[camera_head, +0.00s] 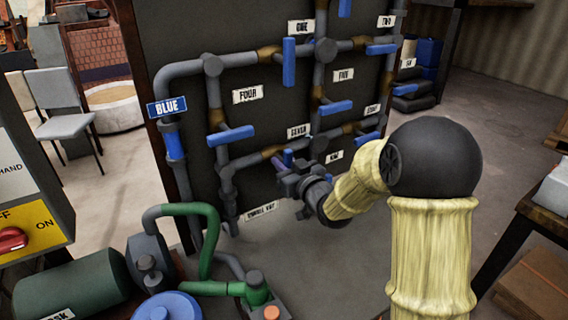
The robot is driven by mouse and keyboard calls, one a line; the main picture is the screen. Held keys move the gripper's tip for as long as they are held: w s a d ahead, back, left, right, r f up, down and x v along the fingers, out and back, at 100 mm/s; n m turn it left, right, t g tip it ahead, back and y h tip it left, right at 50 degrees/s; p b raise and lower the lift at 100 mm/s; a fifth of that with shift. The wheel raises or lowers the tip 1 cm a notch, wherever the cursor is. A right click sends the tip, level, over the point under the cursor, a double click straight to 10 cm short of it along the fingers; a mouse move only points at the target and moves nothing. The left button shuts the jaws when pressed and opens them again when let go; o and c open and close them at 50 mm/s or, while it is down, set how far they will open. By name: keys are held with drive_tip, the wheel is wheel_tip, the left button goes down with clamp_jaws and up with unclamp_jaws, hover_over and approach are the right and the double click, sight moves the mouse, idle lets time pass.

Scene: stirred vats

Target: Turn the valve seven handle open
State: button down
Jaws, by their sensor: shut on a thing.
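The white SEVEN label (299,131) is on the dark panel, above a brass valve body (271,152) on a lower horizontal pipe. A small part of the valve seven handle (288,157), blue-purple, shows beside that valve body. My gripper (290,168) is at this handle, shut on it. The gripper fingers and wrist hide most of the handle, so its exact angle is hard to tell.
Other blue handles are close by: below the FOUR label (231,136), below FIVE (335,107) and near ONE (289,62). Grey pipes surround the gripper. A green pump pipe (205,240) and blue drum (168,306) stand below left. A table (540,215) is at right.

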drive_tip(key=shift+f+b, duration=0.1)
drive_tip(key=shift+b, duration=0.25)
drive_tip(key=n+b, duration=0.1)
drive_tip(key=b, duration=0.1)
drive_tip(key=n+b, duration=0.2)
drive_tip(key=shift+f+n, duration=0.2)
drive_tip(key=shift+n, duration=0.1)
drive_tip(key=n+b, duration=0.4)
drive_tip(key=b, duration=0.1)
drive_tip(key=shift+n, duration=0.3)
drive_tip(key=n+b, duration=0.4)
drive_tip(key=b, duration=0.1)
drive_tip(key=shift+a, duration=0.1)
drive_tip(key=n+b, duration=0.4)
drive_tip(key=shift+r, duration=0.1)
